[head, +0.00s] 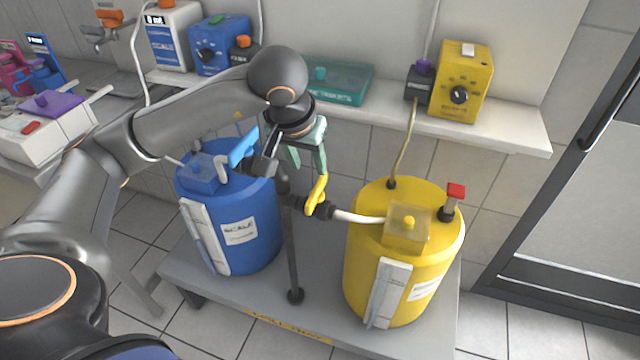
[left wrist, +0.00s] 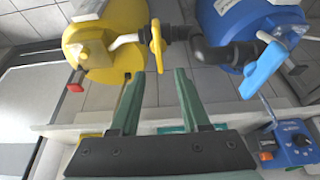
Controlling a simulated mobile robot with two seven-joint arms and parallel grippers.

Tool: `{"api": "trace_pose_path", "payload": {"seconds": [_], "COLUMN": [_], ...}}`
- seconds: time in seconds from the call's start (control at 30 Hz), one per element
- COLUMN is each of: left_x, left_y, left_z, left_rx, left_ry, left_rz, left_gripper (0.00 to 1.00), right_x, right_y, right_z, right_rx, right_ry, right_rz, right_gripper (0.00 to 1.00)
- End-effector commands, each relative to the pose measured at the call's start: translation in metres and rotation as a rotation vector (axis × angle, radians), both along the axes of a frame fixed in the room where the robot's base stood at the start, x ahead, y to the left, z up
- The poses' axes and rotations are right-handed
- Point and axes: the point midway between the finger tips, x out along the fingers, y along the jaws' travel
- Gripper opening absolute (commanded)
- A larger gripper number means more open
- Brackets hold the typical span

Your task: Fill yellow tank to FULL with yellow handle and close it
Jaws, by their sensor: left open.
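The yellow tank (head: 361,268) stands at the right of a low grey platform, with a white level gauge (head: 388,292) on its front; the level is too small to read. In the left wrist view my gripper (left wrist: 158,74) has a wide gap.
A blue tank (head: 253,215) with a blue handle (head: 243,148) stands left, close beside my left gripper and forearm. A dark vertical pipe (head: 291,250) stands between the tanks. A red-capped fitting (head: 455,192) tops the yellow tank. A wall shelf (head: 520,131) with boxes runs behind.

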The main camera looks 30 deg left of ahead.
Motion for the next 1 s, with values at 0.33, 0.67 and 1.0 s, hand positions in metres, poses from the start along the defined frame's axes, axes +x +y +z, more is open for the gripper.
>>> {"api": "trace_pose_path", "payload": {"seconds": [0.33, 0.67, 1.0], "left_x": [0.025, 0.035, 0.035], "left_y": [0.005, 0.007, 0.008], "left_z": [-0.067, -0.089, -0.089], "left_rx": [-0.004, -0.004, -0.004], "left_ry": [0.006, 0.002, 0.001], "left_rz": [0.000, -0.002, -0.001], "left_gripper": [0.46, 0.46, 0.34], "right_x": [-0.002, -0.003, -0.003], "right_y": [0.001, 0.001, 0.001], "right_z": [-0.003, -0.003, -0.003], "right_rx": [0.001, 0.001, 0.001], "right_ry": [0.006, 0.008, 0.007], "right_rz": [0.001, 0.001, 0.001], "right_gripper": [0.00, 0.00, 0.00]}}
